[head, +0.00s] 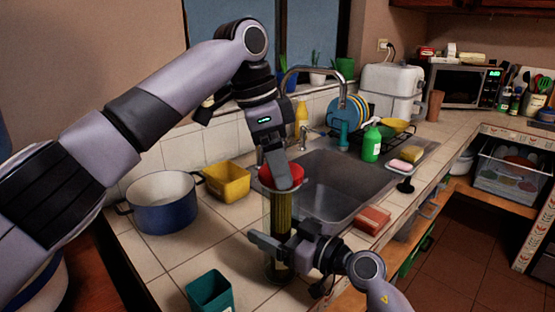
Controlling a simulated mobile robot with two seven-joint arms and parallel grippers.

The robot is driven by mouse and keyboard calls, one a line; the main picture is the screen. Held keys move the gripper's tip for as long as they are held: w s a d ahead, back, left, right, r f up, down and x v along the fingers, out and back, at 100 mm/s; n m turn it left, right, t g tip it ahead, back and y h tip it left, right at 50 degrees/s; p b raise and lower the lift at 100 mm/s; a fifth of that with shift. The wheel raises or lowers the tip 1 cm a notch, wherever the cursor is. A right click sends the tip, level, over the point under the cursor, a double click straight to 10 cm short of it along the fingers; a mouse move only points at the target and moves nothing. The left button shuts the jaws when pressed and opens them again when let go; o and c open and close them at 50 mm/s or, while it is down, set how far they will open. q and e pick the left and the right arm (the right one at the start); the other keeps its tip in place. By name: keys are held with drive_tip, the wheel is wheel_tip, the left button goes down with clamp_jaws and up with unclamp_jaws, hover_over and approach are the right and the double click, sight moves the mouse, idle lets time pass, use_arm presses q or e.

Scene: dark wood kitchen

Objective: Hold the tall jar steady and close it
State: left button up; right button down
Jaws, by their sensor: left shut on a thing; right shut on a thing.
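The tall jar (281,217) is clear glass and stands upright on the tiled counter in the head view, with long yellow-green contents. My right gripper (283,251) is shut around its lower part from the right. A red lid (295,171) is at the jar's mouth. My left gripper (281,178) comes down from above and is shut on the lid, hiding part of it. I cannot tell whether the lid is seated on the rim or just above it.
A blue pot (165,212) and a yellow container (228,182) stand left of the jar. A teal container (210,291) is in front. The sink (335,185) lies behind and right. A reddish block (373,219) is by the counter edge.

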use_arm(q)
drive_tip(key=m, duration=0.2)
drive_tip(key=shift+w+r+m+g, duration=0.1)
drive_tip(key=shift+m+g, duration=0.2)
drive_tip(key=shift+m, duration=0.1)
use_arm(e)
drive_tip(key=shift+f, duration=0.15)
use_arm(q)
drive_tip(key=o, duration=0.9)
drive_tip(key=shift+r, duration=2.15)
use_arm(e)
unclamp_jaws()
use_arm(q)
drive_tip(key=shift+r+p, duration=0.55)
use_arm(e)
drive_tip(key=v, duration=0.7)
drive_tip(key=shift+s, duration=0.1)
